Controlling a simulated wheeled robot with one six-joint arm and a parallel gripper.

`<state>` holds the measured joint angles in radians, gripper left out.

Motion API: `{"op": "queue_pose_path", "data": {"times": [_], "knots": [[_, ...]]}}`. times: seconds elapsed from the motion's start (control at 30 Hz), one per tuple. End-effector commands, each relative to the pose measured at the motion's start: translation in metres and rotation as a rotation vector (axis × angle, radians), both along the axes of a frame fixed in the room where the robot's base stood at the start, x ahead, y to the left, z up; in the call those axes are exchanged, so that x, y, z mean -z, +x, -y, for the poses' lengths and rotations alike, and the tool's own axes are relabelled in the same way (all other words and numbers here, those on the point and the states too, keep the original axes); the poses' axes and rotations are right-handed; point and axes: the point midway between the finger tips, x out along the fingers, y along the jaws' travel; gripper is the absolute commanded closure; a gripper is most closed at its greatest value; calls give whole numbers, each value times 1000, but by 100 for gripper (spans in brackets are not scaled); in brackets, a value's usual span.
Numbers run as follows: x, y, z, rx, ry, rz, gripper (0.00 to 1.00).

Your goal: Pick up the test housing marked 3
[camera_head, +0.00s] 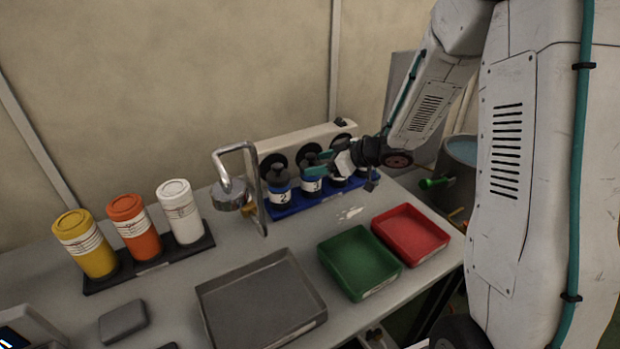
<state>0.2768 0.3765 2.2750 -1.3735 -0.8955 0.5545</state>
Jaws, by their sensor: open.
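The test housing marked 3 (311,187) is a dark blue and black cylinder with a white label. It stands upright in a blue rack (297,205) at the back of the table. The housing marked 2 (280,196) stands just left of it. Other housings to its right are largely hidden by my gripper. My gripper (318,164) is open at the upper part of housing 3, reaching in from the right. Its teal fingers show near the housing's top. I cannot tell whether they touch it or sit around it.
A metal faucet-like fixture (233,194) stands left of the rack. Yellow (86,246), orange (136,229) and white (180,213) canisters stand at left. Grey (262,302), green (360,264) and red (411,235) trays lie in front. A white panel with round black openings stands behind the rack.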

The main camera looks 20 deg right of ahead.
Motion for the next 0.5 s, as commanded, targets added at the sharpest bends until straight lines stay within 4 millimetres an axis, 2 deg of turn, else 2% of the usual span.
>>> {"op": "queue_pose_path", "data": {"times": [0.2, 0.47, 0.5], "knots": [[15, 19, -19, -4, 0, 0, 34], [17, 22, -23, -3, -1, 1, 34], [17, 22, -23, -3, -1, 1, 37]]}}
